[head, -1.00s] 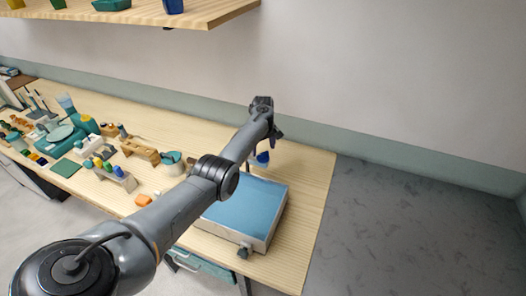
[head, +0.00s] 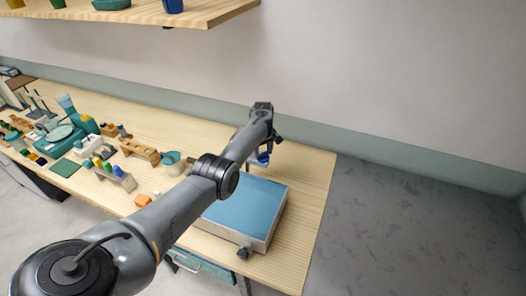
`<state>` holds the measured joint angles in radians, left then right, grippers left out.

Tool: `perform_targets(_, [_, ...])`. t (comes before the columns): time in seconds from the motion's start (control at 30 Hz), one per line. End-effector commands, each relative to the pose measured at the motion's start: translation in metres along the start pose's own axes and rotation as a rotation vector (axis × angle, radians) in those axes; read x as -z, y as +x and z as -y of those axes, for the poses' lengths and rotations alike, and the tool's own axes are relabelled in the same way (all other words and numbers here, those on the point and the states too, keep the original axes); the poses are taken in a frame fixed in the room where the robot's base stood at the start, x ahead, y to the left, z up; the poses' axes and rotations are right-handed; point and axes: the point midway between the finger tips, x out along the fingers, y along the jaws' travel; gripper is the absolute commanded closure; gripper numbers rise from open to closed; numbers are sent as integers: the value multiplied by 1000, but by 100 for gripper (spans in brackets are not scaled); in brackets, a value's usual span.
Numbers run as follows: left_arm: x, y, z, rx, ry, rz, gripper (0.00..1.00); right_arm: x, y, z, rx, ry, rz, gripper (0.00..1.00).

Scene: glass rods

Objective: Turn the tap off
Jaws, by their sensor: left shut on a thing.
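My left arm reaches across the picture from the lower left. My left gripper (head: 266,148) is at its far end, low behind the back edge of a blue-topped box. It is shut on a small blue thing (head: 263,158), which looks like the tap's handle; the arm hides most of it, so I cannot tell its position. A small dark knob (head: 243,253) sticks out from the box's front. My right gripper is not in view.
The blue-topped box (head: 250,205) stands near the right end of the wooden bench (head: 312,200). An orange block (head: 143,201), a teal cup (head: 171,158) and racks with bottles (head: 114,175) are left of it. A shelf (head: 130,17) hangs above.

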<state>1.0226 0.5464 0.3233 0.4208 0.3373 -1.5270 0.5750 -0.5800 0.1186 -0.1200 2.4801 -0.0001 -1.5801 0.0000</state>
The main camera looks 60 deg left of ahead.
Motion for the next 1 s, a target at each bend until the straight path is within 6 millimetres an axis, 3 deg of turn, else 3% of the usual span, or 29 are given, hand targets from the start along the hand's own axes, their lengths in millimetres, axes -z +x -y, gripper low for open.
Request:
perform_targets(0.47, [0,-2,0,1,131,2,74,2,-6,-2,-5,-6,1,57])
perform_targets(1.0, [0,-1,1,1,603,2,74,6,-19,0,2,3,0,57])
